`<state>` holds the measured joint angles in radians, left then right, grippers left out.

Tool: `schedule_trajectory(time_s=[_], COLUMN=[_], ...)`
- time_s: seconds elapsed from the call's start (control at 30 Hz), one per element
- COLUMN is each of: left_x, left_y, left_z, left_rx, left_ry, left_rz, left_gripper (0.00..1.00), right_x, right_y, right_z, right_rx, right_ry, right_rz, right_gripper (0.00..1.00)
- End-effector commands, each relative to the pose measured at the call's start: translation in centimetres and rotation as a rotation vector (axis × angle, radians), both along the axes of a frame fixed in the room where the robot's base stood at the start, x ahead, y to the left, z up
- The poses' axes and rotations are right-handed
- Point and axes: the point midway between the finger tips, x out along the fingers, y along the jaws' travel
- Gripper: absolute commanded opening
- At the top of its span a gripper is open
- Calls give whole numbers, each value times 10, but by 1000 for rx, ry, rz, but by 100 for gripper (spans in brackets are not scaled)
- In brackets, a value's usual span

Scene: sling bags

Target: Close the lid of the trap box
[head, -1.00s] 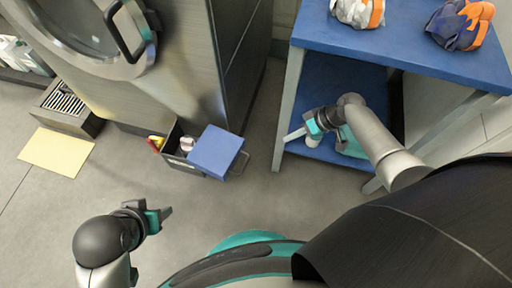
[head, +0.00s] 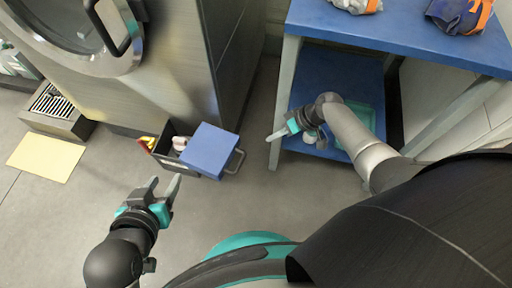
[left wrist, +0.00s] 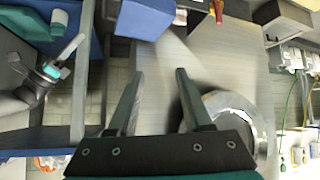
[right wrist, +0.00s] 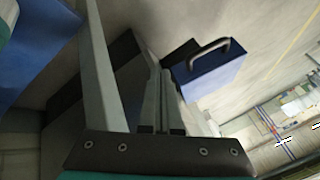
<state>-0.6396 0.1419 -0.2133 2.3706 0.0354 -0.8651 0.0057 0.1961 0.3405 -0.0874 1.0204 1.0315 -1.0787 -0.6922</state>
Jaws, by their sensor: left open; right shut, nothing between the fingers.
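My right gripper (head: 274,136) is shut and empty, right of the box.
A blue-topped table (head: 400,35) with a lower blue shelf (head: 325,75) stands at right, close to my right arm. A metal machine (head: 185,75) stands behind the box. A yellow mat (head: 45,155) lies at left. The floor before the box is clear.

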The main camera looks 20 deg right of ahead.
Motion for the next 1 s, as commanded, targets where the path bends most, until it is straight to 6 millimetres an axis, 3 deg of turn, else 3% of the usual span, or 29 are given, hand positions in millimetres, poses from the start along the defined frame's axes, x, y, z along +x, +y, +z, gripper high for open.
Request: schedule_trajectory(time_s=[0.8,1.0], left_x=[10,9], left_y=[-45,-47], left_z=[17,20], left_rx=[-225,-241], left_ry=[-392,-419], left_rz=[-25,-24], left_gripper=[50,50], right_x=[11,4], right_y=[22,51], right_z=[-35,-37], right_rx=[1,1], right_ry=[1,0], right_rz=[1,1], right_gripper=[0,0])
